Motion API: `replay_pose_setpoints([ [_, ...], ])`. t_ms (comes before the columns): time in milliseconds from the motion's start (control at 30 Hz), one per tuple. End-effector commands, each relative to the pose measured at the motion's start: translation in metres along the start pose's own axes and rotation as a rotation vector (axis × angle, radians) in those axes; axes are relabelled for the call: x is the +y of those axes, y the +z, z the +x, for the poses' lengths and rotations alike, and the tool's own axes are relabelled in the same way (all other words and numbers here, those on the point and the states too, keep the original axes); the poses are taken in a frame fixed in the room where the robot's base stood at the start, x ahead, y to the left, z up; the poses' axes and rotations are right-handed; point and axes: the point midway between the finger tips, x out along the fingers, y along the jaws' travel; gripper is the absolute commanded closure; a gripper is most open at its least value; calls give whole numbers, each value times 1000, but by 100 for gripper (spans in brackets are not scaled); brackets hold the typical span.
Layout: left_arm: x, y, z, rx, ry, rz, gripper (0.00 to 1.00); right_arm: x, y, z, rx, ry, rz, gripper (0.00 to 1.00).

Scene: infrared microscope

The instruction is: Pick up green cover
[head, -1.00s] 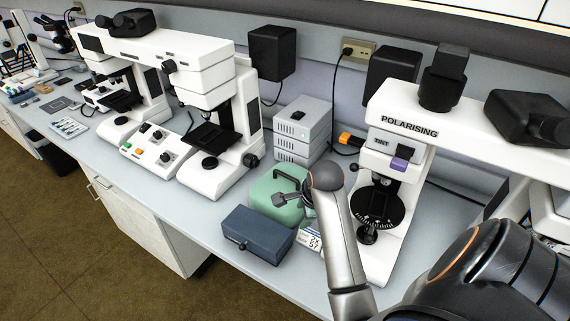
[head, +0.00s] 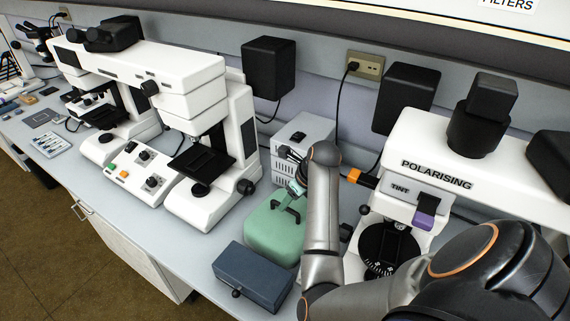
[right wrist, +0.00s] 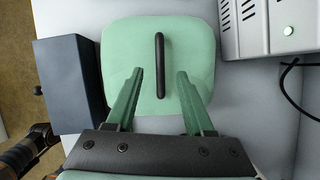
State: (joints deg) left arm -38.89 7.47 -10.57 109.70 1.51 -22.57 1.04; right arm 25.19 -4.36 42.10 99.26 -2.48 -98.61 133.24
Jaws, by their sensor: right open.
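The green cover (head: 266,234) is a rounded green box with a black handle on top, standing on the bench between a blue box and the polarising microscope. In the right wrist view the green cover (right wrist: 117,45) is seen from above, its black handle (right wrist: 160,60) running up the picture. My right gripper (head: 297,188) is above the cover, pointing down. In the right wrist view my right gripper (right wrist: 160,75) is open and empty, one finger on each side of the handle's line. The height gap is hard to judge. My left gripper is not in view.
The dark blue box (head: 253,277) stands close by the cover, and shows at left in the wrist view (right wrist: 72,85). A grey vented unit (head: 305,130) is behind. The polarising microscope (head: 437,165) stands right, a white microscope (head: 205,150) left.

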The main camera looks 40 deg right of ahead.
Motion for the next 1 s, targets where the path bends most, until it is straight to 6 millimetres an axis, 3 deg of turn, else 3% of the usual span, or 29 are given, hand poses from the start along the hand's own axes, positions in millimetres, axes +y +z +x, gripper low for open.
replay_pose_setpoints([
  [400, 0, 0, -2, -2, 0, 0, 50, 0, 0, 50, 2, -1, -2, 47],
  [700, 0, 0, -1, -2, -1, 0, 50, -1, 0, 54, 0, -2, -2, 48],
  [1000, 0, 0, -1, -2, -1, 0, 50, -1, 0, 54, 0, -2, -2, 82],
])
